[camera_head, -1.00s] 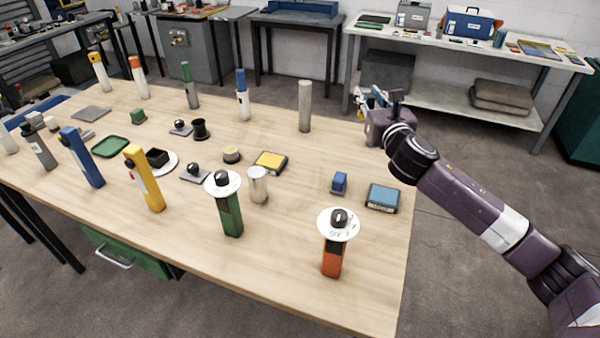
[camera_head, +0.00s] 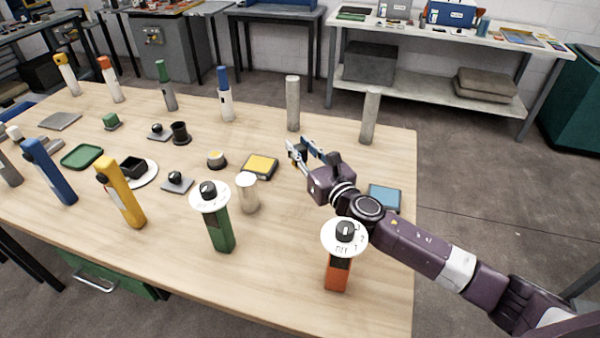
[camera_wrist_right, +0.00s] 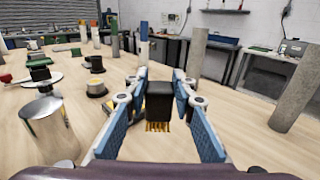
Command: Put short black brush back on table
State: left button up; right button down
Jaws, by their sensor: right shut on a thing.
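The short black brush (camera_wrist_right: 158,101), a dark block with yellow bristles pointing down, is between the blue pads of my right gripper (camera_wrist_right: 158,108) in the right wrist view. The gripper is shut on it. In the head view, my right gripper (camera_head: 312,152) is over the right part of the wooden table (camera_head: 290,250), pointing away to the back left. I cannot make out the brush in the head view. The bristles appear above the table top, but the exact gap is unclear. My left gripper is not in view.
Two tall grey cylinders (camera_head: 292,105) (camera_head: 369,117) stand beyond the gripper. A yellow-topped box (camera_head: 260,166) and a shiny metal cylinder (camera_head: 247,194) stand to its left. A blue-topped box (camera_head: 384,198) is partly behind my arm. Dial posts (camera_head: 219,226) (camera_head: 339,270) stand nearer.

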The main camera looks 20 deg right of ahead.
notch_tip(320, 180, down, 3)
jog(key=shift+b, duration=0.35)
notch_tip(320, 180, down, 4)
jog(key=shift+b, duration=0.75)
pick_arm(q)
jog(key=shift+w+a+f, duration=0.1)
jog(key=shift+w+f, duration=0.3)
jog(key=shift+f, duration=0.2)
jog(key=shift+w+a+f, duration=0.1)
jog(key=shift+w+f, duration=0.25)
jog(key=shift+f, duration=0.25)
pick_arm(e)
jog(key=shift+r, duration=0.1)
jog(key=c, duration=2.1)
grip_release()
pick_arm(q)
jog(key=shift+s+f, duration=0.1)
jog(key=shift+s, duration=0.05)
pick_arm(e)
jog(key=o, duration=0.5)
jog(key=s, duration=0.2)
jog(key=s+d, duration=0.1)
jog(key=s, duration=0.4)
jog(key=shift+s+d+b, duration=0.25)
jog(key=shift+b, duration=0.05)
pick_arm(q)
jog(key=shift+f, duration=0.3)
